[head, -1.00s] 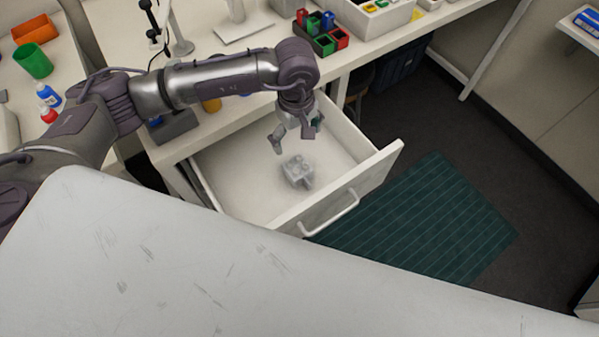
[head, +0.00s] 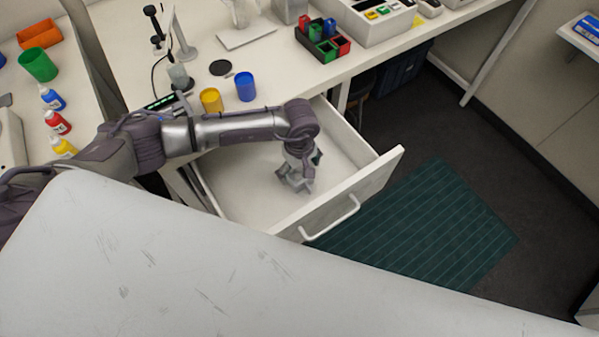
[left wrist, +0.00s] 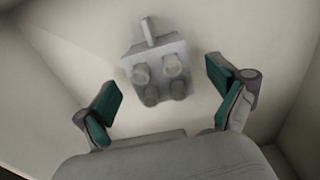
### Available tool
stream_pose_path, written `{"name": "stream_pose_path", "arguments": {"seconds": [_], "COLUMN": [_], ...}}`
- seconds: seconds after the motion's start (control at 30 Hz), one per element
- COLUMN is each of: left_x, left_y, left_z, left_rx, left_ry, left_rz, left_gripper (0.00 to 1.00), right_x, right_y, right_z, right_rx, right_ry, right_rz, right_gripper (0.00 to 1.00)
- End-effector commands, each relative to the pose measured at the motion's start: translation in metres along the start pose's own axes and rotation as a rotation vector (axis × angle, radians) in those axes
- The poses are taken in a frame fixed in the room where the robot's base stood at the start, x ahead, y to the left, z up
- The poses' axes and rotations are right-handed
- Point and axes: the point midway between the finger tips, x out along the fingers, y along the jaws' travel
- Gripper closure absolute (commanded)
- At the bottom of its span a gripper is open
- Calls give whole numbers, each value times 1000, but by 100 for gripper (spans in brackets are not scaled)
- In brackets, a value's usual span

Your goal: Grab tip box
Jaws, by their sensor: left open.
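The grey tip box (left wrist: 157,68), a small block with several round knobs and a short bar at one end, lies on the floor of the open white drawer (head: 234,186). My left gripper (head: 299,180) reaches down into the drawer, over the box. In the left wrist view its two green-padded fingers are open, one to each side below the box in the picture, apart from it and holding nothing. In the head view the gripper largely hides the box. My right gripper is not in view.
The drawer front (head: 345,200) with its handle and the side walls surround the gripper. The bench above holds a yellow cup (head: 211,100), a blue cup (head: 245,86) and a rack of coloured bins (head: 323,40). A green mat (head: 425,225) lies on the floor.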

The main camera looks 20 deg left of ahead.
Motion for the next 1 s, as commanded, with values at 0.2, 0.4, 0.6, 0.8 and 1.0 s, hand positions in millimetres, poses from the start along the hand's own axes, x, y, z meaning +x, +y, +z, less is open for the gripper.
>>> {"name": "stream_pose_path", "arguments": {"seconds": [0.2,0.4,0.6,0.8,1.0], "left_x": [21,22,21,21,21], "left_y": [0,0,0,0,1], "left_z": [0,0,0,0,0], "left_rx": [0,0,0,0,0], "left_ry": [-1,0,0,0,0], "left_rz": [1,1,1,1,1], "left_gripper": [5,5,36,70,72], "right_x": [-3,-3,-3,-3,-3], "right_y": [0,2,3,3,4], "right_z": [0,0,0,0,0], "right_rx": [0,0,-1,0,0], "right_ry": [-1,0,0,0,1], "right_rz": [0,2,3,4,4], "right_gripper": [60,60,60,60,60]}}
